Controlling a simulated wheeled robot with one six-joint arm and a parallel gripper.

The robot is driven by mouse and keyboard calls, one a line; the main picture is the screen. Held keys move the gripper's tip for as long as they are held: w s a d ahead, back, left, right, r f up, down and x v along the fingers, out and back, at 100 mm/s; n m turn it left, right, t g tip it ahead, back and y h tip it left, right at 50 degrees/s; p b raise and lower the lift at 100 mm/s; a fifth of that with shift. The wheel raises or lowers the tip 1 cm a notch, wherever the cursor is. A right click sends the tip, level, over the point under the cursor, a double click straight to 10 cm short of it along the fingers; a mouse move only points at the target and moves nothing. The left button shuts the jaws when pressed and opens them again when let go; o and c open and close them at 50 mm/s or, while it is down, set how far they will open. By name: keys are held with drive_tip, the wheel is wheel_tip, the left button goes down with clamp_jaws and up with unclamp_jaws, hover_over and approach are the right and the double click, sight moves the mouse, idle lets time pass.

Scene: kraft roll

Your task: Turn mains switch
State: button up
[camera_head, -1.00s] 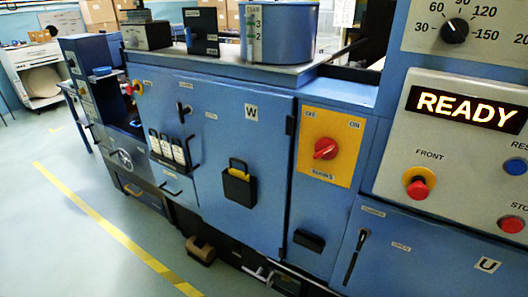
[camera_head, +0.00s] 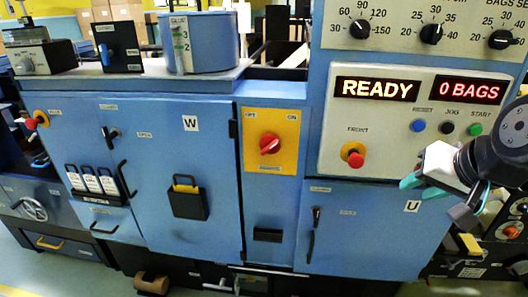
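The mains switch is a red rotary knob (camera_head: 270,143) on a yellow plate (camera_head: 286,157) in the middle of the blue machine front. Small OFF and ON labels sit at the plate's upper left and upper right. The knob's exact pointing direction is hard to read. My gripper (camera_head: 437,196) is at the right, in front of the lower door marked U and well right of the switch. Its teal-tipped fingers look spread apart with nothing between them. Nothing hides the switch.
Above the U door (camera_head: 372,230) is a grey panel with a lit READY display (camera_head: 377,89), a red FRONT button (camera_head: 355,157) and several small buttons. Left of the switch, the W door (camera_head: 215,140) carries a black holder (camera_head: 188,203). Space before the switch looks clear.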

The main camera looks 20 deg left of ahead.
drive_tip(key=w+a+m+t+y, duration=0.1)
drive_tip(key=w+a+t+y, duration=0.15)
drive_tip(key=w+a, duration=0.65)
drive_tip(key=m+t+h, duration=0.2)
drive_tip(key=m+t, duration=0.3)
drive_tip(key=t, duration=0.3)
approach(270, 148)
drive_tip(key=shift+t, duration=0.35)
drive_tip(key=x, duration=0.8)
drive_tip(key=shift+w+f, duration=0.2)
drive_tip(key=shift+f, duration=0.1)
drive_tip(key=shift+c, duration=0.3)
clamp_jaws()
